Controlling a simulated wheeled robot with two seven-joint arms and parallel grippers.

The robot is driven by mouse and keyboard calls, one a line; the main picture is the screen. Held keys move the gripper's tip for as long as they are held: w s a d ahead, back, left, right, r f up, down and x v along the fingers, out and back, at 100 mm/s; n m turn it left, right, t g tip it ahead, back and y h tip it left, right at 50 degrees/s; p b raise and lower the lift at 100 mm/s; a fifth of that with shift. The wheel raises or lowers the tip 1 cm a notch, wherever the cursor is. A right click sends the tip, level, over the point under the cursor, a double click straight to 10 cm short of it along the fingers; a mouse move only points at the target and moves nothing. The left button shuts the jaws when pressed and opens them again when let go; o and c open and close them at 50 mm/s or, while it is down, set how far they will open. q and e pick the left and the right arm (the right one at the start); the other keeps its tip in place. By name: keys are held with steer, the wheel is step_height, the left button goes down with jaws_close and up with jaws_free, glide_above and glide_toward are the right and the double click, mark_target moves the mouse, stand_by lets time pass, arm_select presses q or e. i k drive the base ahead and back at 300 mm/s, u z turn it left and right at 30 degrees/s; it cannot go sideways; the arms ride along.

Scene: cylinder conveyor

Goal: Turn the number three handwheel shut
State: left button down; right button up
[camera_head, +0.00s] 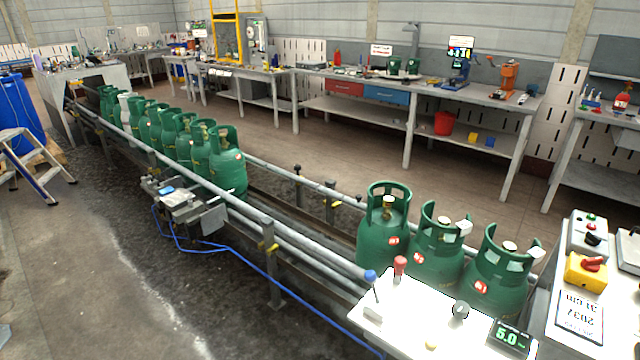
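Three green gas cylinders stand upright in a row on the near end of the conveyor: a left one (385,242), a middle one (437,262) and a right one (495,292). Each has a collar around its valve and a small red and white label on its side. A brass-coloured valve (387,204) shows inside the left collar. Pale round tops show in the middle collar (443,221) and the right collar (509,246). I cannot tell which handwheel is number three, or whether any is open or shut. Neither of my grippers is in view.
A white control panel (410,318) with levers, a knob and a 5.0 display (510,338) stands in front of the cylinders. A yellow switch box (586,270) is at right. Several more green cylinders (228,170) queue farther along the conveyor rail (290,240). Workbenches line the back wall.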

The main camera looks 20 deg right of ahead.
mark_target(389, 200)
steer(key=i, duration=1.1)
steer(key=z, duration=0.55)
